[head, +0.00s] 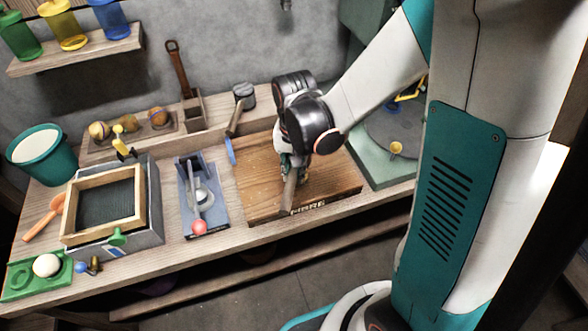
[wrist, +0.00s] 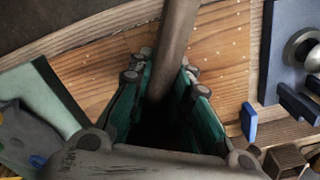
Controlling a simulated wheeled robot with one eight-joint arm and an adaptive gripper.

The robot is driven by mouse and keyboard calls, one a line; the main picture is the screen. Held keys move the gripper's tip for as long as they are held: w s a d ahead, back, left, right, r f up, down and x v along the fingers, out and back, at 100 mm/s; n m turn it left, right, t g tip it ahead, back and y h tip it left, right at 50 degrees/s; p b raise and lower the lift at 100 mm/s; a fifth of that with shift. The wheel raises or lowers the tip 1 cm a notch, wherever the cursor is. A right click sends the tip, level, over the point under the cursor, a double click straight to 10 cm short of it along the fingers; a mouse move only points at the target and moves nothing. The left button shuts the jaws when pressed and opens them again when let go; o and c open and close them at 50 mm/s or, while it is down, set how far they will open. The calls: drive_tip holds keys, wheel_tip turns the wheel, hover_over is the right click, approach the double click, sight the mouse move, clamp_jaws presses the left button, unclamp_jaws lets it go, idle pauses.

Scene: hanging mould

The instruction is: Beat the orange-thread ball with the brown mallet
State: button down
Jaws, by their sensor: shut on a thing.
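My gripper (head: 287,168) is over the wooden board and shut on a brown shaft (wrist: 180,35), which also shows below it in the head view (head: 289,192). It looks like the brown mallet's handle; no mallet head is clearly visible. In the wrist view, my gripper (wrist: 160,100) has its green-lined fingers on both sides of the shaft. Three brownish balls sit in a wooden rack at the back left: a left ball (head: 99,131), a middle ball (head: 129,123) and a right ball (head: 158,118). I cannot tell which has orange thread.
The wooden board (head: 258,200) lies under my gripper. A blue-grey device with a red knob (head: 199,227) stands left of it, then a framed box (head: 147,200). A white ball (head: 46,265) sits in a green tray (head: 20,283). A grey-headed tool (head: 244,92) stands behind the board.

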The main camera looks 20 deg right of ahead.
wheel_tip(320, 180, up, 2)
drive_tip(key=shift+r+p, duration=0.1)
drive_tip(key=shift+p, duration=0.25)
drive_tip(key=shift+f, duration=0.2)
drive_tip(key=shift+f, duration=0.1)
wheel_tip(320, 180, down, 4)
drive_tip(key=b, duration=0.4)
drive_tip(key=shift+f, duration=0.25)
drive_tip(key=shift+r+p, duration=1.55)
drive_tip(key=shift+r, duration=0.7)
wheel_tip(320, 180, up, 5)
drive_tip(key=p, duration=0.4)
drive_tip(key=shift+w, duration=0.1)
